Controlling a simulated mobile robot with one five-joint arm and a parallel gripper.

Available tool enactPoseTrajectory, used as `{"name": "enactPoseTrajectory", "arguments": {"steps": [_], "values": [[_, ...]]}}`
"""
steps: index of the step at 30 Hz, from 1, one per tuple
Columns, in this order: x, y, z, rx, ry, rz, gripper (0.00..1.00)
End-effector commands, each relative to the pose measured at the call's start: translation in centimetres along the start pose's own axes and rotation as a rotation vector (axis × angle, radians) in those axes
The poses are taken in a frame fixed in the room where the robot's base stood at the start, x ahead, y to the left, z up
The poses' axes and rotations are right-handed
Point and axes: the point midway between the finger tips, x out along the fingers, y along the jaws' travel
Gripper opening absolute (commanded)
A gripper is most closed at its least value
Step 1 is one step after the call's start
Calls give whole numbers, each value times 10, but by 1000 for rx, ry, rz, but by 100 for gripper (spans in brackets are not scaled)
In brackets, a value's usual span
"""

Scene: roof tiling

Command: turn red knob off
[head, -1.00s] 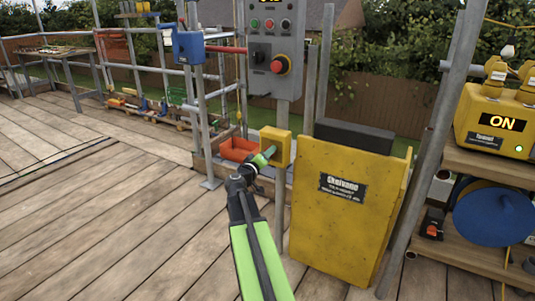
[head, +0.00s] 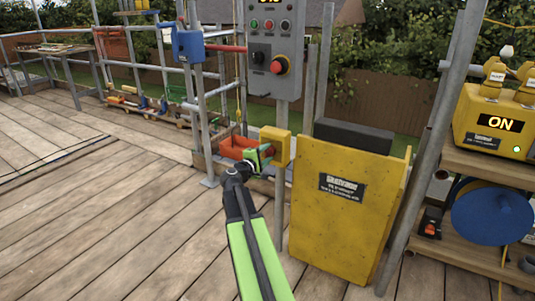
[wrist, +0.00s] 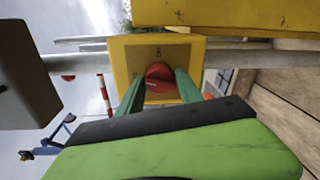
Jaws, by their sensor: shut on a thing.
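The red knob (wrist: 158,78) sits on the face of a yellow box (wrist: 122,60) in the wrist view. The yellow box (head: 283,138) is mounted on a grey post in the head view. The knob is small and mostly hidden by my gripper there. My gripper (wrist: 158,92) has its two green fingers on either side of the knob and is shut on it. In the head view my gripper (head: 264,156) is up against the left side of the box.
A grey control panel (head: 276,30) with a red button (head: 280,65) hangs above on the same post. A yellow board (head: 345,215) stands close on the right. An orange bin (head: 237,146) is behind my gripper. Wooden floor on the left is clear.

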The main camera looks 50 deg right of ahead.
Motion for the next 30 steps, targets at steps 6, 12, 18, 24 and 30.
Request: {"name": "enactPoseTrajectory", "arguments": {"steps": [6, 12, 18, 24, 30], "values": [[0, 2, -3, -140, -6, -2, 2], [0, 2, -4, -220, -11, -4, 2], [0, 3, -4, -257, -13, -4, 2], [-1, 3, -5, -266, -13, -3, 2], [-1, 4, -5, -266, -13, -3, 2]]}}
